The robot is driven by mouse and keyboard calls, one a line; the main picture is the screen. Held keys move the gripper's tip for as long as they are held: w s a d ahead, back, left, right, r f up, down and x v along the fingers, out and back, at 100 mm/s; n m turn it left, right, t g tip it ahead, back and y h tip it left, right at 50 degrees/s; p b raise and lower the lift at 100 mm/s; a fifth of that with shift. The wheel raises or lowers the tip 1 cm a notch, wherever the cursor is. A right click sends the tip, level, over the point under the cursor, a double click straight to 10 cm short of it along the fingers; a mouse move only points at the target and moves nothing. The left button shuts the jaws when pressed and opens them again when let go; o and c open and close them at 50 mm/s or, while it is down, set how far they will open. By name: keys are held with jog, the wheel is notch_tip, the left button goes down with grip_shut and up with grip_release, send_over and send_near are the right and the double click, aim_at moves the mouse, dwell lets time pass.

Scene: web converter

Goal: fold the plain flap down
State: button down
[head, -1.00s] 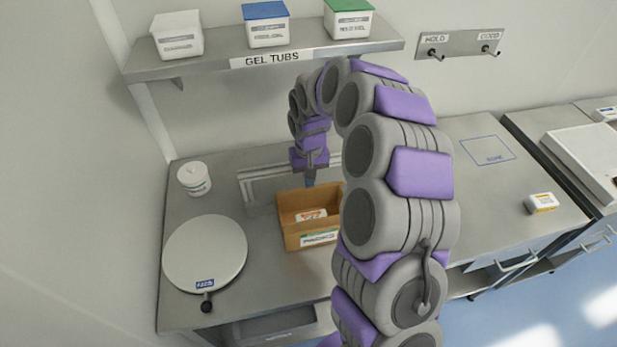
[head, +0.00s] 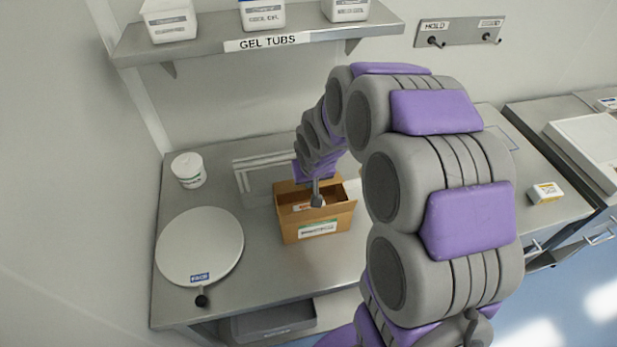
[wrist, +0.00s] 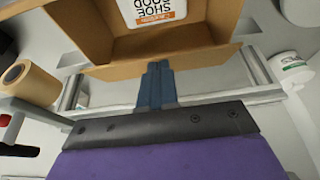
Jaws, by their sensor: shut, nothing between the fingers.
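A brown open carton (head: 290,232) stands on the steel bench, with a white label on its front. Inside it lies a white pack with an orange band, read upside down in the wrist view (wrist: 155,12). A plain brown flap (wrist: 110,71) runs along the carton edge nearest my fingers in the wrist view. My gripper (head: 316,201) is shut and empty, pointing down over the carton in the head view. In the wrist view my closed fingertips (wrist: 157,66) overlap the flap's edge. I cannot tell whether they touch it.
A metal rail frame (head: 243,178) stands behind the carton. A white tub (head: 188,171) and a round white plate (head: 199,245) sit to its left. A shelf of gel tubs (head: 215,50) hangs above.

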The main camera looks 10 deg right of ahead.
jog(key=shift+s+f, duration=0.45)
jog(key=shift+f, duration=0.25)
jog(key=shift+s+f, duration=0.4)
jog(key=shift+f, duration=0.25)
jog(key=shift+w, duration=0.1)
jog(key=shift+w+r+p, duration=0.3)
jog(key=shift+w+p, duration=0.05)
jog(key=shift+w, duration=0.35)
jog(key=shift+r, duration=0.15)
notch_tip(320, 180, up, 4)
jog(key=shift+w+f+p, duration=0.1)
jog(key=shift+p, duration=0.8)
jog(key=s+r, duration=0.6)
jog(key=s+r+g+b, duration=0.2)
jog(key=s+g, duration=0.4)
jog(key=s, duration=2.4)
jog(key=shift+r+b, duration=0.4)
jog(key=shift+r, duration=0.25)
